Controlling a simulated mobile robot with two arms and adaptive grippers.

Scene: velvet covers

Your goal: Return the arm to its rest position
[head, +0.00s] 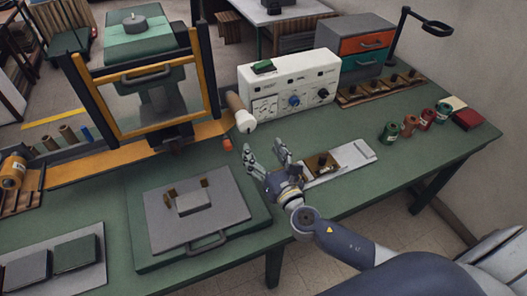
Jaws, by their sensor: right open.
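My right gripper (264,151) is over the green workbench (345,206), near its front middle. Its fingers are spread, with nothing visible between them. Its arm comes in from the lower right and crosses the front edge of the bench. The gripper is just left of a small brown block with a dark knob (321,164) on a light metal plate (353,154), and appears apart from it. My left gripper is not in view.
A grey plate with a handle (221,214) lies left of the gripper. A yellow-framed press (207,70) and a white control box (293,85) stand behind. Coloured spools (408,125) stand right. Bare bench lies between spools and metal plate.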

